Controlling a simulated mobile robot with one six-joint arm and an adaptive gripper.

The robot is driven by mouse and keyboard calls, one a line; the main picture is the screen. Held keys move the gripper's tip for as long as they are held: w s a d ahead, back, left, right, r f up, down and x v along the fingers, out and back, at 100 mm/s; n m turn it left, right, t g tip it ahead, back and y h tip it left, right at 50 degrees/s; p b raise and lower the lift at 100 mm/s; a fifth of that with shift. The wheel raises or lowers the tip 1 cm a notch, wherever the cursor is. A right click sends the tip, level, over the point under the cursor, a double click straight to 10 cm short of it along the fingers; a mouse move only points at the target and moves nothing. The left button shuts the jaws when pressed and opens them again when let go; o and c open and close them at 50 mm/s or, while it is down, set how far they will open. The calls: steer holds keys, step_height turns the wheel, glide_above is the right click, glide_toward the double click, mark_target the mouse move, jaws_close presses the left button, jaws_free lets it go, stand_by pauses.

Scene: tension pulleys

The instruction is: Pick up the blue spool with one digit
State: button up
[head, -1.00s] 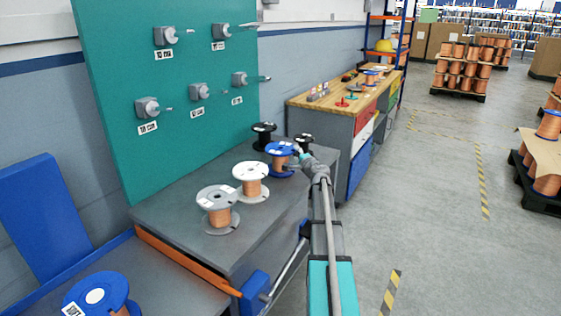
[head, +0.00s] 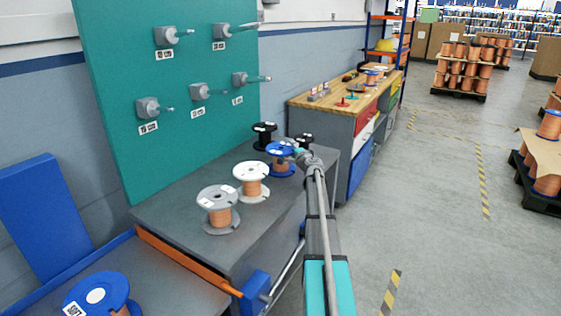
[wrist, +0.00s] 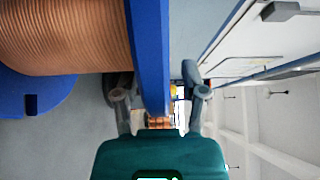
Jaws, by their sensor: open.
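A blue spool (head: 281,160) wound with copper wire stands upright on the grey cabinet, behind the white spool. Its label is too small to read here. My gripper (head: 301,152) is at the right edge of its upper flange. In the wrist view the blue flange (wrist: 148,50) lies between the two spread fingers of my gripper (wrist: 153,88), with the copper winding (wrist: 65,35) to the left. I cannot tell whether either finger touches the flange. Another blue spool (head: 97,295), with a printed label, stands at the lower left.
A white spool (head: 251,182), a grey spool (head: 218,208) and a black spool (head: 264,136) share the grey cabinet top (head: 180,215). Another black spool (head: 304,140) is close behind my gripper. A teal board (head: 170,80) with labelled pegs stands behind.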

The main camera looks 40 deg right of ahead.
stand_by(0.4)
jaws_close()
